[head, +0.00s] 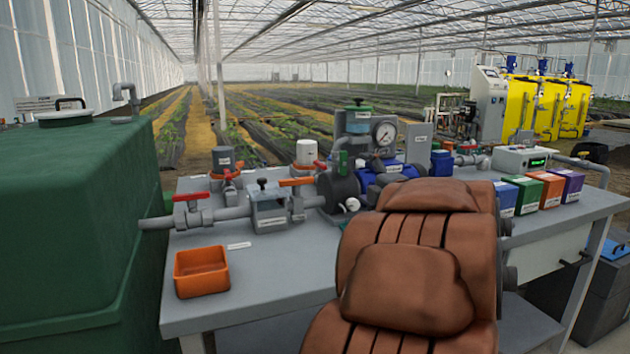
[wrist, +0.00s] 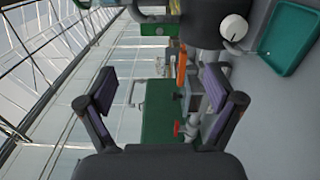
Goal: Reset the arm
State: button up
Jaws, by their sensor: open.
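My gripper (wrist: 158,88) shows in the wrist view, with its two dark fingers and purple-grey pads spread wide apart. It is open, with nothing between the pads. Beyond the fingers are the green tank (wrist: 158,112), an orange valve handle (wrist: 181,66) and a red valve handle (wrist: 177,128), all apart from the fingers. The gripper does not show in the head view.
In the head view, a grey bench (head: 265,292) carries pipes, a pump with a gauge (head: 385,133), an orange tray (head: 201,272) and coloured boxes (head: 545,190). A large green tank (head: 75,220) stands left. A green tray (wrist: 290,38) shows in the wrist view.

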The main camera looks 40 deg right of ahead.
jog(key=a+r+m+g+h+p, duration=0.3)
jog(key=a+r+m+g+p, duration=0.25)
jog(key=m+p, duration=0.65)
jog(key=s+a+f+m+g+y+p, duration=0.1)
jog(key=s+a+f+g+y+p, duration=0.1)
jog(key=s+a+g+p, duration=0.4)
jog(key=s+a+f+m+g+y+p, duration=0.15)
jog(key=s+a+p, duration=0.25)
jog(key=a+p, duration=0.55)
jog(key=s+a+r+g+y+p, duration=0.2)
jog(key=s+a+g+y+p, duration=0.3)
jog(key=s+a, duration=1.1)
jog(key=shift+s+a+r+g, duration=0.25)
jog(key=shift+a+g, duration=0.15)
jog(key=shift+a, duration=0.7)
jog(key=shift+d, duration=0.15)
